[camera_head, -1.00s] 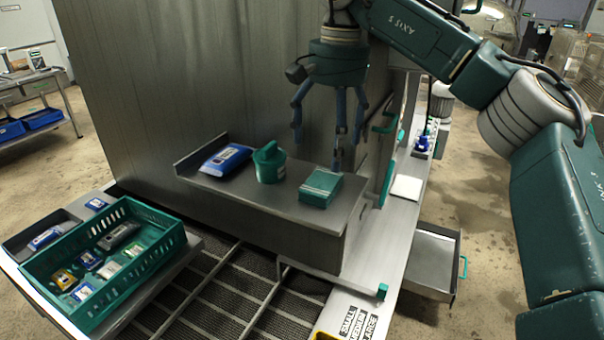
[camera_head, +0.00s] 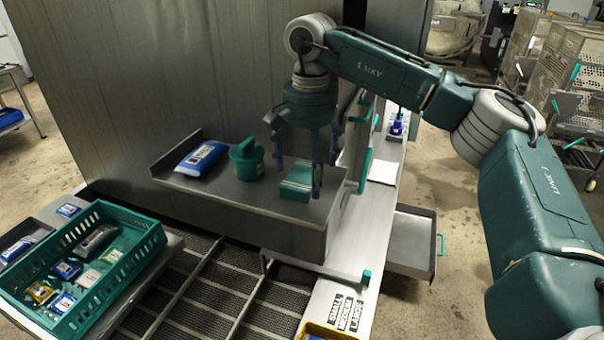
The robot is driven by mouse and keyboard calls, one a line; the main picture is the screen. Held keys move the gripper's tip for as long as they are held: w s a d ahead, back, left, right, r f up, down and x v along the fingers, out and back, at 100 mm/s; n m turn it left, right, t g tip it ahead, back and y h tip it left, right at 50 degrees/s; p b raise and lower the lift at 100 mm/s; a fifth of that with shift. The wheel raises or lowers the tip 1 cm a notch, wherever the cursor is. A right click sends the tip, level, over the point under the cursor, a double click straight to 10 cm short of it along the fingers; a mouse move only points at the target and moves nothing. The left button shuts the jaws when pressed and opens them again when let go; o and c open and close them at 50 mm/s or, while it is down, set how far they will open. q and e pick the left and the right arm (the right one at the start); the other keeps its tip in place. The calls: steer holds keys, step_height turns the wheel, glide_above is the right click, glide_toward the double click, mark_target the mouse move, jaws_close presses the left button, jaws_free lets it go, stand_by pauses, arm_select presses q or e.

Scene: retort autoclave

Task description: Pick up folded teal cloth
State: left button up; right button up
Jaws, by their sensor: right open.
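The folded teal cloth (camera_head: 296,188) lies as a small squared stack near the right end of a grey metal shelf (camera_head: 232,194). My right gripper (camera_head: 299,182) points down over it with its blue-grey fingers spread. The fingers reach down to about the cloth's height in the picture, one in front of its right side. I cannot tell whether any finger touches the cloth. Part of the cloth's upper side is hidden behind the fingers. My left gripper is not in view.
A tall metal wall (camera_head: 190,70) rises behind the shelf. A teal crate (camera_head: 142,246) with several packs sits at lower left.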

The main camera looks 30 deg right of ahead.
mark_target(309, 174)
steer(key=shift+s+d+f, duration=0.1)
steer(key=shift+f, duration=0.15)
steer(key=c, duration=0.3)
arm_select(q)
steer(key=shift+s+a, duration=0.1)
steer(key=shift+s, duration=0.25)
arm_select(e)
steer(key=c, duration=0.8)
steer(key=shift+r, duration=0.1)
steer(key=shift+c, duration=0.2)
steer(key=shift+r+b, duration=0.3)
steer(key=shift+r, duration=0.25)
steer(key=shift+c, duration=0.2)
step_height(309, 174, up, 7)
steer(key=shift+b, duration=0.55)
arm_select(q)
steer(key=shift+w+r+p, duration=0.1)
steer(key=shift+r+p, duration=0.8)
steer(key=shift+p, duration=0.8)
arm_select(e)
step_height(309, 174, up, 12)
